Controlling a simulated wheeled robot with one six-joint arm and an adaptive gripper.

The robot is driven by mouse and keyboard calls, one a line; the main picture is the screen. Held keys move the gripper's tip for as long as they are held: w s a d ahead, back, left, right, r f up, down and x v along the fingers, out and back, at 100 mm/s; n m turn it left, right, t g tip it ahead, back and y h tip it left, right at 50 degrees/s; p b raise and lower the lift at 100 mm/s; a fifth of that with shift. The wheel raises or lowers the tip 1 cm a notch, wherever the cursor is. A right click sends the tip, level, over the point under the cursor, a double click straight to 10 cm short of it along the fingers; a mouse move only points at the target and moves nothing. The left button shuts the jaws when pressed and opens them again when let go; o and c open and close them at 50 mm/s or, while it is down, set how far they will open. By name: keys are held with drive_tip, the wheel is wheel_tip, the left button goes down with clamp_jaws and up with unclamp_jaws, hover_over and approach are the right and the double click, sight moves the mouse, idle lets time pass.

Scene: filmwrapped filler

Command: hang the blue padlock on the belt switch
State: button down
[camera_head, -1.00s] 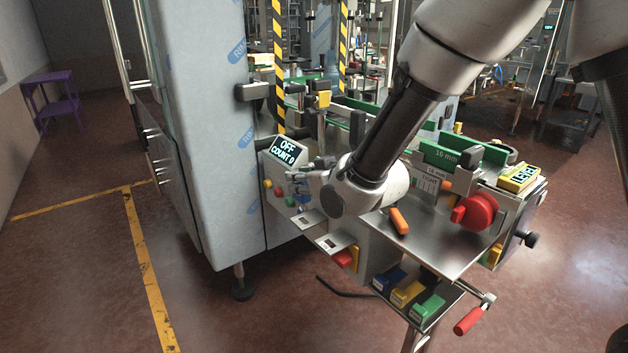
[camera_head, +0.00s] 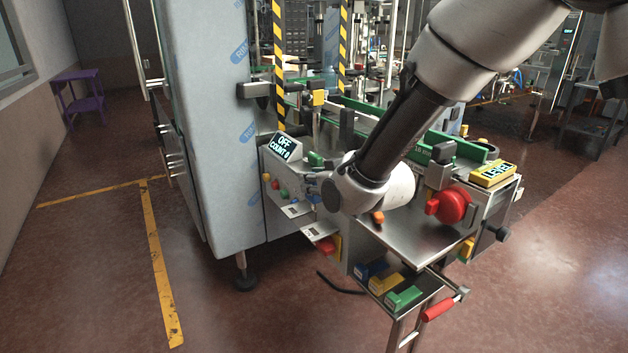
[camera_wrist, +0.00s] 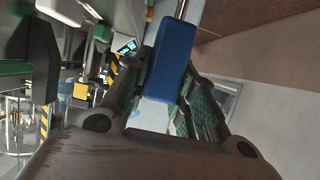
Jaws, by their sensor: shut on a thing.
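My gripper (camera_wrist: 160,95) is shut on the blue padlock (camera_wrist: 171,58) in the wrist view. The padlock is a blue block with a bright metal shackle (camera_wrist: 182,9) at the top of the picture. In the head view my gripper (camera_head: 311,186) is small and mostly hidden by my wrist, beside the machine's button panel; blue shows at its end. A red knob (camera_head: 455,206) on the conveyor end and a red-and-yellow part (camera_head: 328,245) below the panel are visible. I cannot tell which control is the belt switch.
The panel display (camera_head: 283,146) reads OFF, COUNT 0. Blue (camera_head: 369,271), yellow (camera_head: 387,284) and green (camera_head: 404,298) blocks sit on a low shelf. A red crank handle (camera_head: 440,309) sticks out in front. A yellow level box (camera_head: 493,174) lies on the conveyor end. Floor at left is clear.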

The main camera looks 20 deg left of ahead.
sight(314, 211)
drive_tip(key=shift+f, duration=4.7)
drive_tip(key=shift+f, duration=0.3)
drive_tip(key=c, duration=1.1)
unclamp_jaws()
